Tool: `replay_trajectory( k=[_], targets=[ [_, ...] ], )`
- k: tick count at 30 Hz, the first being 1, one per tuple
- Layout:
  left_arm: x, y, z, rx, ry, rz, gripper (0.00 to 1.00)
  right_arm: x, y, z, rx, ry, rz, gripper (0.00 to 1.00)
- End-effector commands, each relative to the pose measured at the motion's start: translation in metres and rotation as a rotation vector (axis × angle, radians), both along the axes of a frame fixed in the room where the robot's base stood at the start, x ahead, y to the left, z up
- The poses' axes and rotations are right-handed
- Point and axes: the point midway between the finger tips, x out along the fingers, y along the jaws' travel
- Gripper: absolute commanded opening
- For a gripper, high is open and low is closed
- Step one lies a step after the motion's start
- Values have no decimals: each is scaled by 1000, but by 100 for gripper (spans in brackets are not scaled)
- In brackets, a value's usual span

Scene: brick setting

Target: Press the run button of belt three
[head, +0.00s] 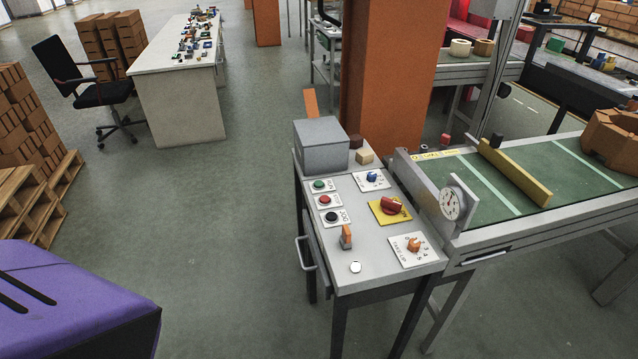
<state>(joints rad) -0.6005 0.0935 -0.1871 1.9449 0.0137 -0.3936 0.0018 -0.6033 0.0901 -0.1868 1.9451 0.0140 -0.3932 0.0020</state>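A grey control table (375,275) stands right of the middle, at the near end of a green conveyor belt (480,205). On its left side is a column of three round buttons on white plates: a green button (318,184), a red button (324,199) and a black button (332,216). Their lettering is too small to read, so I cannot tell which is marked run, nor the belt's number. To their right are a blue knob (372,176), a red knob (391,204) on a yellow plate and an orange knob (413,243). Neither gripper is in view.
A grey box (321,146) stands at the table's back left. An orange lever (346,236) and a white round piece (355,267) are near its front. A dial (450,204) stands at the right, an orange pillar (390,80) behind. The floor left of the table is clear.

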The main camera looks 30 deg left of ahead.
Motion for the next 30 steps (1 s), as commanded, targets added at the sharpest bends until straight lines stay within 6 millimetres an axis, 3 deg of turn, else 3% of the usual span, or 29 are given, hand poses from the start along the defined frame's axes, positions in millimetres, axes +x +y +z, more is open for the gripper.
replay_trajectory(
  k=[2, 12, 30],
  targets=[
    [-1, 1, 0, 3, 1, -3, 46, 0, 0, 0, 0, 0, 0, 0],
    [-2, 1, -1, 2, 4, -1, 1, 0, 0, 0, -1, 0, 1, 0],
    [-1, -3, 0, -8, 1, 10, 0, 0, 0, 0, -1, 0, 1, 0]
  ],
)
